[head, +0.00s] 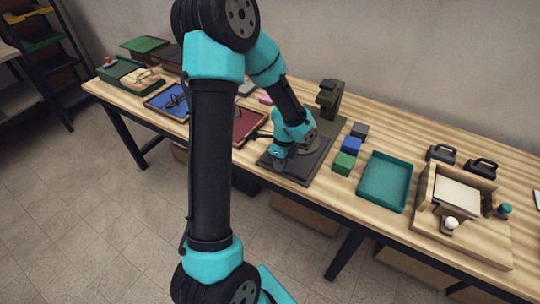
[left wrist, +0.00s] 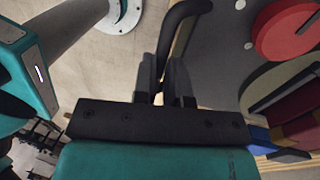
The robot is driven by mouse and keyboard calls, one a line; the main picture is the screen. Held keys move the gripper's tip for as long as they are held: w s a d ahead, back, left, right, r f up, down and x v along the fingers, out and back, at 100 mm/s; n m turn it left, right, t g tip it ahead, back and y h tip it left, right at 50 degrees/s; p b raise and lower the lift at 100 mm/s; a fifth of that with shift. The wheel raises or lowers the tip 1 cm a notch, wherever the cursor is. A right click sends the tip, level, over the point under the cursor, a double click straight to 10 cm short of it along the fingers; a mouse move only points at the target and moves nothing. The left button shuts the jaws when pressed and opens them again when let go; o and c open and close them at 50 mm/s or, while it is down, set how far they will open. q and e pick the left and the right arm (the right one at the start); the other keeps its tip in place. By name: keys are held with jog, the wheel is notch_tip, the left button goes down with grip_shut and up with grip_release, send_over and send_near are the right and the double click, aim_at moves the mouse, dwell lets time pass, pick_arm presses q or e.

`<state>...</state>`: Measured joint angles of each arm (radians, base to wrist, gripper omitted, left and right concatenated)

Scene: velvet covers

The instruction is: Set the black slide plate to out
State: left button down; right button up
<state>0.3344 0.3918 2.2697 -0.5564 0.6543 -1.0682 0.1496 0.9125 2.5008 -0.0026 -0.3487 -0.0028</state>
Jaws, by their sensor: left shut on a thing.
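A dark station with a flat black plate (head: 312,166) stands on the table just right of the middle in the head view. In the left wrist view its dark grey surface (left wrist: 225,50) shows with white dots, a red round knob and a pale disc. My left gripper (head: 276,153) is low at its near left edge. In the left wrist view the fingers (left wrist: 165,80) are shut on a curved black handle (left wrist: 180,22) beside the grey surface. My own arm hides part of the station, and how far the plate is slid cannot be told. My right gripper is not in view.
Green, blue and dark blocks (head: 351,145) and a teal tray (head: 385,182) lie right of the station, then a wooden fixture (head: 465,238) with black handles behind. A burgundy tray (head: 248,125) and a blue tray (head: 168,103) lie left. Floor is open before the table.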

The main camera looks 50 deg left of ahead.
pick_arm(q)
jog(key=shift+s+d, duration=0.1)
jog(key=shift+s, duration=0.25)
jog(key=c, duration=1.2)
grip_release()
jog(key=shift+o, duration=0.2)
jog(key=shift+w+r, duration=0.2)
jog(key=shift+r, duration=0.35)
jog(key=v, duration=1.6)
jog(key=shift+r, duration=0.15)
